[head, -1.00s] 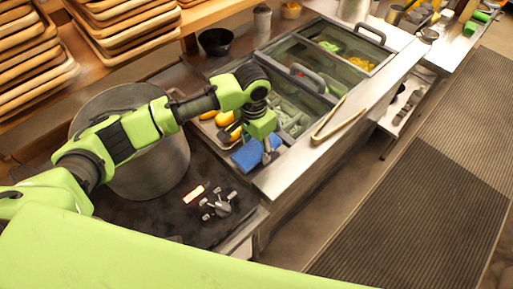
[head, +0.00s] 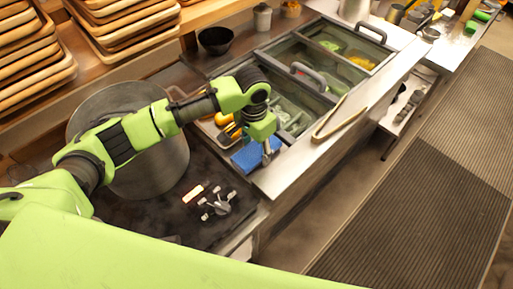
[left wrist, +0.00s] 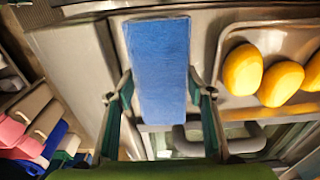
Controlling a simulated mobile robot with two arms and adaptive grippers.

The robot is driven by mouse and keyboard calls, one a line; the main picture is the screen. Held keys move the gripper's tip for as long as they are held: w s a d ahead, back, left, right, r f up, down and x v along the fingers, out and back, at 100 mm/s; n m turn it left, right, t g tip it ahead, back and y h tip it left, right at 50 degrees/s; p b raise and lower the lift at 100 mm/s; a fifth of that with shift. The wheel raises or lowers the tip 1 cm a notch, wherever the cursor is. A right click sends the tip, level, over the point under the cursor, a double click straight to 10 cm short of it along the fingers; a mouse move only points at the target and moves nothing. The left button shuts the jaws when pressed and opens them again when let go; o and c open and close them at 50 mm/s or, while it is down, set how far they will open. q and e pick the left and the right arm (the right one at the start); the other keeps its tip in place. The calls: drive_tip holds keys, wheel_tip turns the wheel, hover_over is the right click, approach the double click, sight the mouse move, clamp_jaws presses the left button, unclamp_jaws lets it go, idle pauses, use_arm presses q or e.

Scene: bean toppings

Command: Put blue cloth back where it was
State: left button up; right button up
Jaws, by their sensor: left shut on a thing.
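The blue cloth (head: 246,156) is a flat rectangle at the near left corner of the topping counter, in front of a tray of yellow items. My left gripper (head: 268,153) reaches over it from above, at its right end. In the left wrist view the cloth (left wrist: 158,68) runs up between the two fingers of the left gripper (left wrist: 159,95), which is shut on it. The cloth lies close over the metal surface; I cannot tell whether it touches. My right gripper is not in view.
A tray (left wrist: 222,75) of yellow items lies beside the cloth. A large pot (head: 150,170) stands at the left under my arm. Tongs (head: 335,121) lie on the counter edge. Glass-lidded bins (head: 345,50) extend behind. Bare metal counter (head: 285,178) lies at front right.

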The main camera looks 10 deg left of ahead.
sight(254, 150)
use_arm(q)
drive_tip(key=shift+f, duration=0.25)
drive_tip(key=o, duration=1.3)
drive_tip(key=shift+c, duration=0.2)
wheel_tip(254, 150, up, 12)
drive_tip(key=shift+a, duration=0.3)
